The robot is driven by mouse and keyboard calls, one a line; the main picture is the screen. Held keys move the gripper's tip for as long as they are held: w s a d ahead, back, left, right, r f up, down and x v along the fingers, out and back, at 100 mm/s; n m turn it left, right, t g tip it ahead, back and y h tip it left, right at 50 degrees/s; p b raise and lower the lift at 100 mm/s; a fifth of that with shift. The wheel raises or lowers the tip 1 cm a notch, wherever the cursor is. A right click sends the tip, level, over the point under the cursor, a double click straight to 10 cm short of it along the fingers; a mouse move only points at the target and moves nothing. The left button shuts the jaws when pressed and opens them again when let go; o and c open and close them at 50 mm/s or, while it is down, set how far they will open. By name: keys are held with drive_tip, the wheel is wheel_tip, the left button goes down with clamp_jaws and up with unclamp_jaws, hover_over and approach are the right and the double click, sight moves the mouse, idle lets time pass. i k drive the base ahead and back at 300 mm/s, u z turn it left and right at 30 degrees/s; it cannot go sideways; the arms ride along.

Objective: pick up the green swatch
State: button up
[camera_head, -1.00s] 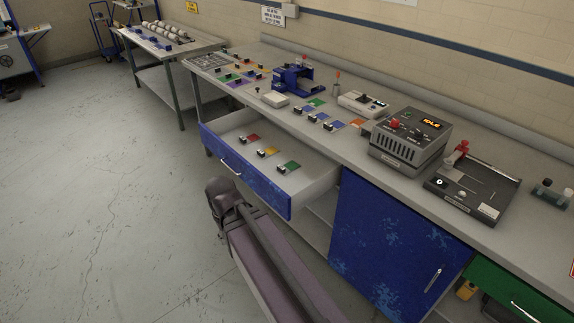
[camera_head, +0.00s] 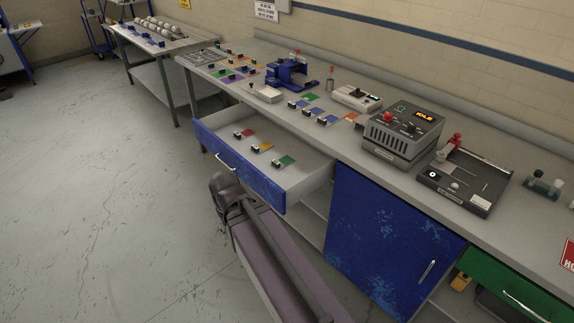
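A green swatch (camera_head: 285,161) with a small black clip lies in the open blue drawer (camera_head: 264,188), at its right front. A yellow swatch (camera_head: 262,147) and a red swatch (camera_head: 246,134) lie beside it to the left, also with clips. Another green swatch (camera_head: 311,97) lies on the bench top, behind blue swatches. My arm rises from the bottom of the picture and stands in front of the drawer, apart from the swatches in the picture. I see no fingers of my gripper.
The grey bench (camera_head: 345,150) holds a dark-blue device (camera_head: 289,74), a control box reading IDLE (camera_head: 402,134) and a black tray device (camera_head: 465,180). A blue cabinet door (camera_head: 385,245) is right of the drawer. Open floor (camera_head: 90,190) lies to the left.

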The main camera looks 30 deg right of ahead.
sight(286, 160)
drive_tip(key=z, duration=0.25)
drive_tip(key=k, duration=0.45)
drive_tip(key=z, duration=0.95)
drive_tip(key=k, duration=0.95)
drive_tip(key=z, duration=0.6)
drive_tip(key=i, duration=1.5)
drive_tip(key=u, duration=1.1)
drive_tip(key=i, duration=0.75)
drive_tip(key=u, duration=0.45)
